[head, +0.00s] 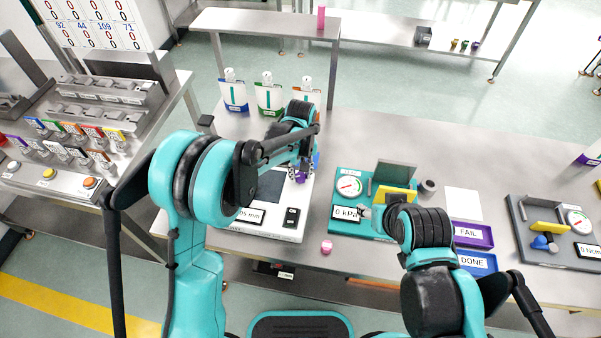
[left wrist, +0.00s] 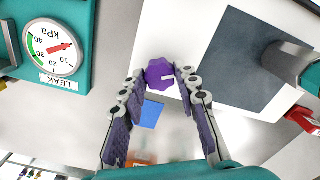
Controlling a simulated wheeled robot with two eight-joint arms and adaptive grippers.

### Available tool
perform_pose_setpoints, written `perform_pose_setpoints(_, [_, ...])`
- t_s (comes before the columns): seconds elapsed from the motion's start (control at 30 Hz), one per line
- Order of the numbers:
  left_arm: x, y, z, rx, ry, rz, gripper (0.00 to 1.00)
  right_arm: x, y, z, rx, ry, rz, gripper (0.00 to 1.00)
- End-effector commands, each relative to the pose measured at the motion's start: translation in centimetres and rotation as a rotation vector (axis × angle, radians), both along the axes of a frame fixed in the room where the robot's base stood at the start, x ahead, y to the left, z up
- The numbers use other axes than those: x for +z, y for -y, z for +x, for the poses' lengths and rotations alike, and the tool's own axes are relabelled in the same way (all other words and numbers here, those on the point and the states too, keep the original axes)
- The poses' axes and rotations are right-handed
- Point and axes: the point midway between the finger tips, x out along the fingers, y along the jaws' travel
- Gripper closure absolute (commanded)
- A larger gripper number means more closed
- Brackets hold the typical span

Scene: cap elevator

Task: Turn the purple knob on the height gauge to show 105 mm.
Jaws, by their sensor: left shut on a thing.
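The height gauge (head: 240,228) is a white-based unit in the middle of the table in the head view, partly hidden by my left arm. Its display (head: 250,214) shows "05 mm", with the left part hidden behind my arm. The purple knob (head: 300,177) is at the gauge's right side. In the left wrist view the lobed purple knob (left wrist: 158,72) with a white mark sits between the fingertips. My left gripper (left wrist: 160,78) is shut on it. My right gripper (head: 366,211) is beside the teal leak tester; whether it is open cannot be made out.
The teal leak tester (head: 343,203) with a dial and "0 kPa" display stands right of the gauge. A pink cylinder (head: 326,247) stands in front. FAIL (head: 488,236) and DONE (head: 486,265) trays and a grey torque unit (head: 518,215) are farther right.

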Motion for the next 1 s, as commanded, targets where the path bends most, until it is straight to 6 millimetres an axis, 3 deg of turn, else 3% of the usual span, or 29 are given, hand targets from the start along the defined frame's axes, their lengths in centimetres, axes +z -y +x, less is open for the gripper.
perform_pose_setpoints(0.5, [-0.12, 0.03, -0.18, 0.019, -0.004, 0.0, 0.98, -0.05, 0.0, 0.0, 0.0, 0.0, 0.0, 0.5])
perform_pose_setpoints(0.53, [-0.12, 0.03, -0.18, 0.019, -0.004, 0.0, 0.67, -0.05, 0.0, 0.0, 0.0, 0.0, 0.0, 0.5])
perform_pose_setpoints(0.6, [-0.11, 0.02, -0.16, 0.019, -0.004, 0.0, 0.48, -0.05, 0.0, 0.0, 0.0, 0.0, 0.0, 0.5])
perform_pose_setpoints(1.0, [0.6, 0.01, -0.05, 0.019, -0.001, 0.0, 0.48, -0.02, 0.0, 0.0, 0.0, 0.0, 0.0, 0.5])
